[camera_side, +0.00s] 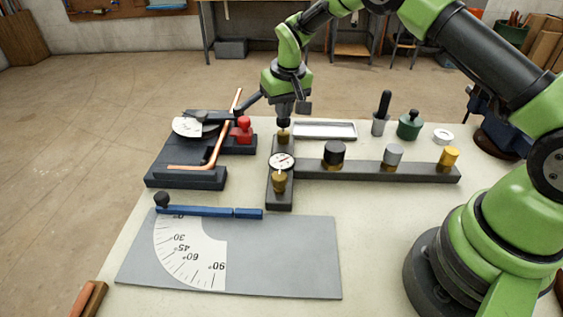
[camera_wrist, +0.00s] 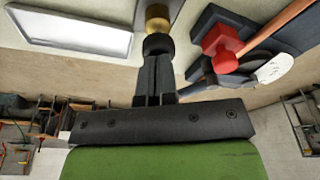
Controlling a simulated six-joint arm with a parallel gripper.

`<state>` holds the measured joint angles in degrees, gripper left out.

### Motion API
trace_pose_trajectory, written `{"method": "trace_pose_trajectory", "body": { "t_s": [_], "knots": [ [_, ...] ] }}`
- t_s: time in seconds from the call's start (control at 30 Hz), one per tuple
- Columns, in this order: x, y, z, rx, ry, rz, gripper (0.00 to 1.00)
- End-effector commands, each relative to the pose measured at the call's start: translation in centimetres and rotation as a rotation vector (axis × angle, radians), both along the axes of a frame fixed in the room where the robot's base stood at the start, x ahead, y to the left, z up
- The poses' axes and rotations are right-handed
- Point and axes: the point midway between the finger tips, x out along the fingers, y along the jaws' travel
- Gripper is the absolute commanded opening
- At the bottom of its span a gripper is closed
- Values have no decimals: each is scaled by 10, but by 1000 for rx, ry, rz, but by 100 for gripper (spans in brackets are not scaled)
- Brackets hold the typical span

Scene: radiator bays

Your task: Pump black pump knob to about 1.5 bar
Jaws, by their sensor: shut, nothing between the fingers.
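The black pump knob (camera_wrist: 158,44) sits on top of a brass cylinder (camera_wrist: 157,18) in the wrist view. In the side view the knob (camera_side: 284,123) shows small above the brass cylinder (camera_side: 284,138), at the far end of a dark base. My gripper (camera_wrist: 157,60) is shut and empty, with its fingertips at the knob's top; I cannot tell whether they touch. In the side view my gripper (camera_side: 285,113) points straight down over the knob. A round white pressure gauge (camera_side: 282,161) stands in front of the pump. Its needle is too small to read.
A dark bar with a black knob (camera_side: 334,153), a grey knob (camera_side: 393,154) and a yellow knob (camera_side: 448,156) lies to the right. A tubing bender with a copper tube (camera_side: 200,166) and a red block (camera_side: 241,129) stand left. A pale tray (camera_side: 325,130) lies behind.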

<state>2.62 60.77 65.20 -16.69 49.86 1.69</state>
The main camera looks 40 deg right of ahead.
Motion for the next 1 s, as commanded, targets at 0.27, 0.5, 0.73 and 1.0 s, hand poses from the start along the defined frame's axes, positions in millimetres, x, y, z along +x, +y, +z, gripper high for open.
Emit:
{"method": "trace_pose_trajectory", "body": {
  "t_s": [0.27,0.5,0.73,1.0],
  "knots": [
    [-1,0,-10,0,3,0,0],
    [0,0,5,0,0,0,0],
    [0,0,26,-1,1,0,0],
    [0,0,28,0,2,1,0]
  ]
}}
